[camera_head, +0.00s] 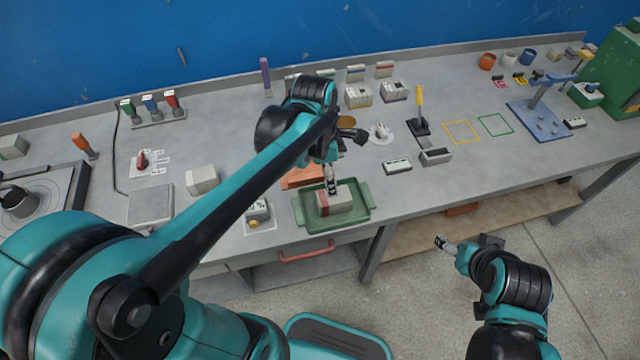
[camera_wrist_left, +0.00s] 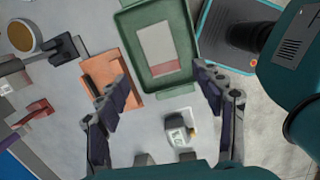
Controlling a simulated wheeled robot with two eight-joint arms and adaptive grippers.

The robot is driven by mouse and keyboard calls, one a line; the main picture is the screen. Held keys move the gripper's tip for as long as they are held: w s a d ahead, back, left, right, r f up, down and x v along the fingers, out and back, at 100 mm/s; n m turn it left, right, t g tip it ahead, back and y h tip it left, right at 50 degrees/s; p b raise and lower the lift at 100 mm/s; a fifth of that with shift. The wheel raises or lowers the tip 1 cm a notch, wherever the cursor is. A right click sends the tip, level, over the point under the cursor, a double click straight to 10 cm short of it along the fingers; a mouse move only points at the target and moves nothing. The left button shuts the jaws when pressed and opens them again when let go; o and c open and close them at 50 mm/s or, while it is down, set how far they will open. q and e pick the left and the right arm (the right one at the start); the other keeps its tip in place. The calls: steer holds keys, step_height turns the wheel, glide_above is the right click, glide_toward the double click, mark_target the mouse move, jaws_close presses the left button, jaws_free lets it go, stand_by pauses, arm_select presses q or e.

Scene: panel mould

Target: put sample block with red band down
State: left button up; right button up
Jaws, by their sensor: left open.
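The sample block with the red band (camera_head: 341,200) lies in the green tray (camera_head: 365,213) at the front edge of the bench. It is pale grey with a dark red band at one end. In the left wrist view the block (camera_wrist_left: 157,48) rests on the floor of the tray (camera_wrist_left: 178,92), with clear space around it. My left gripper (camera_head: 331,182) is over the tray; in the left wrist view its fingers (camera_wrist_left: 160,80) are spread wide with nothing between them. My right gripper (camera_head: 442,243) hangs out in front of the bench, away from the block; its jaw opening is unclear.
An orange-brown tray (camera_head: 300,178) lies just behind the green tray. A small device with a yellow knob (camera_head: 257,212) stands to the left. A dark-slotted box (camera_head: 436,156) and a black-based yellow-handled tool (camera_head: 419,110) stand to the right.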

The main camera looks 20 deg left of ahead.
arm_select(q)
steer(key=s+a+m+t, duration=0.1)
steer(key=s+m+t, duration=0.2)
steer(key=m, duration=0.8)
steer(key=s+a+m+t+y, duration=0.1)
steer(key=s+m, duration=0.5)
steer(key=m, duration=0.6)
steer(key=shift+a+r+m+t, duration=0.3)
steer(key=shift+a+r+t, duration=0.25)
steer(key=shift+t, duration=0.45)
steer(key=shift+a+f, duration=0.1)
